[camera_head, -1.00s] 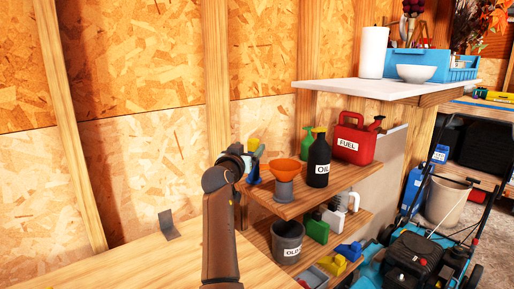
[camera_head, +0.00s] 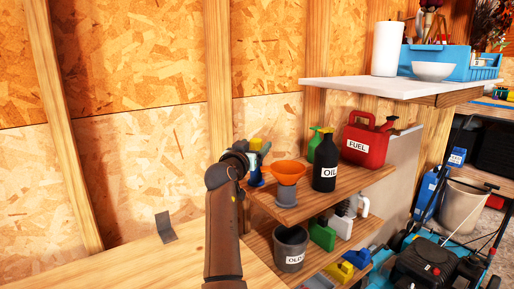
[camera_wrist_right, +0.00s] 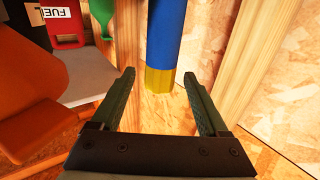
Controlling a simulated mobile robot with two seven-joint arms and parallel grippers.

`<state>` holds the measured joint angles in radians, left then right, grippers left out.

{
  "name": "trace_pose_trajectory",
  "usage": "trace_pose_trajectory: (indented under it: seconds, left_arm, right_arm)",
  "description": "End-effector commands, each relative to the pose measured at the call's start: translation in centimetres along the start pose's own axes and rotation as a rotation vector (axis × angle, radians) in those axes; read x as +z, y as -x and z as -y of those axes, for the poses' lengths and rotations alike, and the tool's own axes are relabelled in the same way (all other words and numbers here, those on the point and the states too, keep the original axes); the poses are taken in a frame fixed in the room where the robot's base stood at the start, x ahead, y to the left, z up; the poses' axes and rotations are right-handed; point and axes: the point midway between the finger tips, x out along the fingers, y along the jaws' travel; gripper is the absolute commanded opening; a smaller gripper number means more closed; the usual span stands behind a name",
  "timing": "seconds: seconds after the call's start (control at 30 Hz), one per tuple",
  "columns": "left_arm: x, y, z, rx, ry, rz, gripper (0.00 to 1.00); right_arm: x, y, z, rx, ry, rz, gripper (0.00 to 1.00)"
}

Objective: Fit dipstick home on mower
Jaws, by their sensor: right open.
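My right gripper (camera_head: 251,163) is by the shelf's left end in the head view, partly hidden by my wrist. In the right wrist view, its two fingers (camera_wrist_right: 159,80) stand apart with nothing held. A blue cylinder with a yellow end (camera_wrist_right: 159,80) shows just beyond and between the fingertips; contact cannot be told. In the head view its yellow end (camera_head: 256,143) shows beside the gripper. The teal mower with a black engine (camera_head: 424,258) stands on the floor at bottom right, cut off by the frame. I cannot make out the dipstick. My left gripper is out of view.
The shelf holds an orange funnel (camera_head: 287,171), a black oil bottle (camera_head: 325,165), a green bottle (camera_head: 313,150) and a red fuel can (camera_head: 366,146). A grey container (camera_head: 290,246) stands lower. A white worktop (camera_head: 385,89) juts out above. The wooden bench (camera_head: 130,260) is mostly bare.

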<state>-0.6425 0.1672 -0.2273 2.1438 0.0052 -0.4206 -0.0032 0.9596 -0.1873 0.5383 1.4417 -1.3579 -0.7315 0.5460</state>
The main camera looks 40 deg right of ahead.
Motion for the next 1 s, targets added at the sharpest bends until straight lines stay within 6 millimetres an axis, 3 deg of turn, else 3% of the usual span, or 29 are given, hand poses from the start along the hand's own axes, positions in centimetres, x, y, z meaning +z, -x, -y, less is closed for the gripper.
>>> trace_pose_trajectory:
  seconds: [0.07,0.73,1.0]
  left_arm:
    - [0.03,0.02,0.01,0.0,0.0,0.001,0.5]
    - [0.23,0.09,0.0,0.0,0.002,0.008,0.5]
    - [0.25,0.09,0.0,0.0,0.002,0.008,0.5]
  right_arm:
    - [-0.01,0.01,0.02,0.0,0.0,0.0,0.77]
    - [0.0,-0.01,-0.01,0.0,0.0,0.0,0.01]
    - [-0.02,-0.01,-0.01,0.0,0.0,0.0,0.0]
